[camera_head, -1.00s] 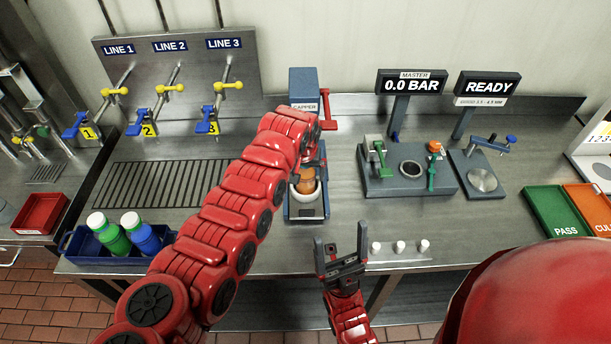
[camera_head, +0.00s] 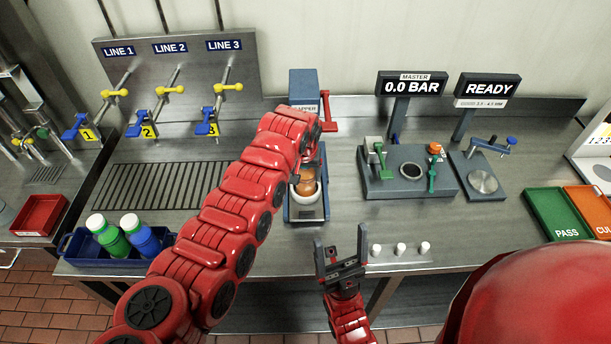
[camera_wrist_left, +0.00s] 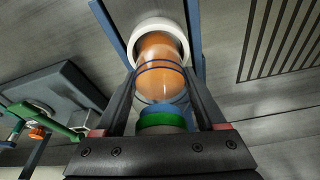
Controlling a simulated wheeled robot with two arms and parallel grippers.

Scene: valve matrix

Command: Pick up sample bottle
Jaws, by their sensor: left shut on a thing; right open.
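The sample bottle holds amber-orange liquid and shows in the head view (camera_head: 307,184) at the white ring of the blue-framed capper (camera_head: 304,84). In the left wrist view the bottle (camera_wrist_left: 160,72) has thin dark bands, with blue and green parts at its near end. My left gripper (camera_wrist_left: 163,88) is shut on it, one finger on each side. The bottle's far end is at the white ring (camera_wrist_left: 161,28); how deep it sits is unclear. My left arm partly hides this gripper in the head view. My right gripper (camera_head: 341,250) is open and empty near the bench's front edge.
A blue tray (camera_head: 70,245) at left holds a green bottle (camera_head: 106,236) and a blue bottle (camera_head: 139,235) with white caps. White caps (camera_head: 400,248) stand right of my right gripper. The gauge fixture (camera_head: 405,173) is farther right; bare bench lies between.

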